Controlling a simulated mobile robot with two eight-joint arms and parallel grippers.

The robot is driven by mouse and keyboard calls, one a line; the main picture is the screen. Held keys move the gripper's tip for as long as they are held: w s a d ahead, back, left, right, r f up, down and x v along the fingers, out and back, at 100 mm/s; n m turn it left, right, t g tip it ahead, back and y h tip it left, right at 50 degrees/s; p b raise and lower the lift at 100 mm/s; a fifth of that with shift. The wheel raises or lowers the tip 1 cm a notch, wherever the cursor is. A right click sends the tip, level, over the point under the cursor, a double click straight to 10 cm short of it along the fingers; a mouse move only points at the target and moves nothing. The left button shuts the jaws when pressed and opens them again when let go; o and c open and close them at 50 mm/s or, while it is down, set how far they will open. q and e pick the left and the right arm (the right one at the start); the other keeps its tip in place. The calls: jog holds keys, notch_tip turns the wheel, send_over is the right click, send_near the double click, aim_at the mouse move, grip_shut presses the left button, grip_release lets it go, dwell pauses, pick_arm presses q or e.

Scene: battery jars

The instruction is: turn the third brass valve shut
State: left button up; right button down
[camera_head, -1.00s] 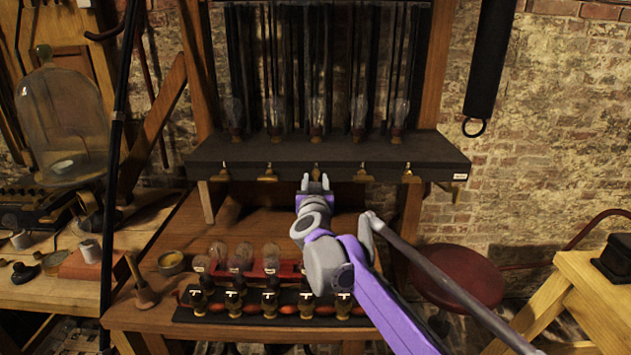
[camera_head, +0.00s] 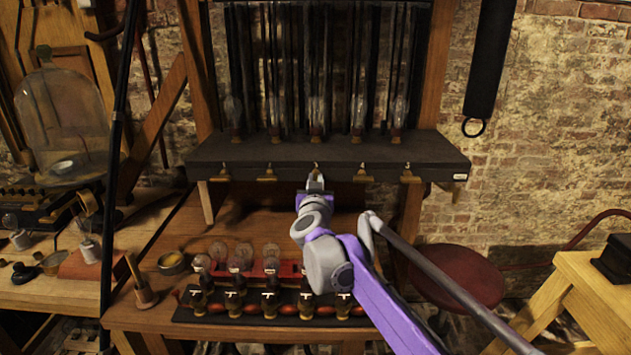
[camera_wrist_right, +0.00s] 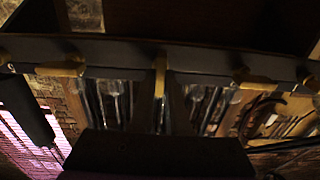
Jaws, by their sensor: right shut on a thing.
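A row of several brass valves runs along the front edge of the dark shelf. The third brass valve (camera_head: 316,166) is the middle one, and it also shows in the right wrist view (camera_wrist_right: 160,72). There its handle stands upright in the picture, while the neighbouring handles lie sideways. My right gripper (camera_head: 315,183) is just below the shelf edge at this valve, its fingers shut on it. In the wrist view the fingers (camera_wrist_right: 160,103) flank the lower part of the handle and partly hide it. My left gripper is not in view.
The second valve (camera_head: 268,174) and fourth valve (camera_head: 363,174) sit close on either side. Glass jars stand on the dark shelf (camera_head: 250,151). Below, a wooden bench (camera_head: 150,315) carries a dark rack with several brass-fitted pieces. A red stool (camera_head: 462,270) stands at right.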

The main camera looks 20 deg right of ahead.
jog(key=shift+m, duration=0.3)
jog(key=m+p, duration=0.2)
jog(key=m, duration=0.1)
jog(key=shift+r, duration=0.1)
jog(key=m+p, duration=0.1)
jog(key=m, duration=0.3)
jog(key=m+p, duration=0.2)
jog(key=m, duration=0.3)
jog(key=m+p, duration=0.2)
jog(key=m, duration=0.3)
jog(key=shift+d+f, duration=0.25)
jog(key=shift+f, duration=0.05)
jog(key=c, duration=0.9)
grip_release()
